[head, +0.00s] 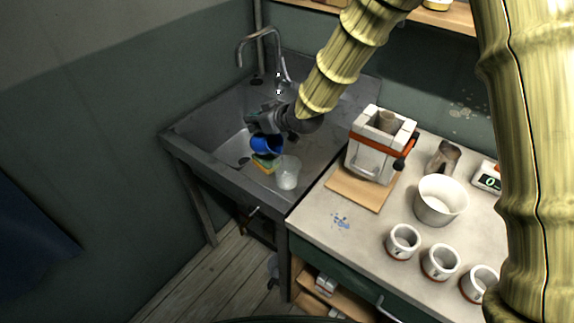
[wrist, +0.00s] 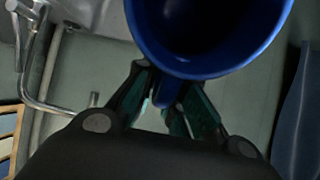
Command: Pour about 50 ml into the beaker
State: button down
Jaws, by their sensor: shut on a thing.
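My gripper (head: 262,132) is shut on the handle of a blue jug (head: 267,146), over the sink unit. In the wrist view the jug (wrist: 210,62) fills the top middle, with its wide rim facing the camera and its inside dark. I cannot tell how much liquid it holds. The translucent beaker (head: 288,174) stands upright on the sink's drainboard, just right of and below the jug in the head view. The beaker's fill level is not clear. No stream of liquid shows between them.
A yellow-green sponge (head: 263,163) lies beside the beaker, partly under the jug. The tap (head: 262,38) rises behind the sink basin. On the counter at right stand a clamped plaster mould (head: 368,158), a white bowl (head: 440,200), several small white pots (head: 403,243) and a digital scale (head: 487,180).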

jog(key=shift+s+d+r+t+y+b, duration=0.25)
jog(key=shift+r+t+y+b, duration=0.25)
jog(key=shift+b, duration=0.55)
dwell(0.6)
jog(key=shift+w+r+p, duration=0.1)
jog(key=shift+r+p, duration=0.1)
jog(key=shift+p, duration=0.3)
jog(key=shift+w+a+f+g+h+p, duration=0.3)
jog(key=shift+g+h+p, duration=0.3)
jog(key=shift+p, duration=0.6)
jog(key=p, duration=0.1)
jog(key=f+g+h+p, duration=0.1)
jog(key=p, duration=0.1)
jog(key=shift+w+a+f+p, duration=0.25)
jog(key=shift+a+f+p, duration=0.1)
jog(key=shift+f, duration=0.05)
jog(key=shift+f+g+h, duration=0.3)
jog(key=shift+f, duration=0.1)
jog(key=shift+w+a+r+g+h+p, duration=0.2)
jog(key=shift+r+g+h+p, duration=0.1)
jog(key=shift+p, duration=0.5)
jog(key=w+a+f+g+h+p, duration=0.1)
jog(key=h+p, duration=0.1)
jog(key=p, duration=0.2)
jog(key=shift+w+a+f+g, duration=0.25)
jog(key=shift+w+a+g, duration=0.1)
jog(key=shift+g, duration=0.05)
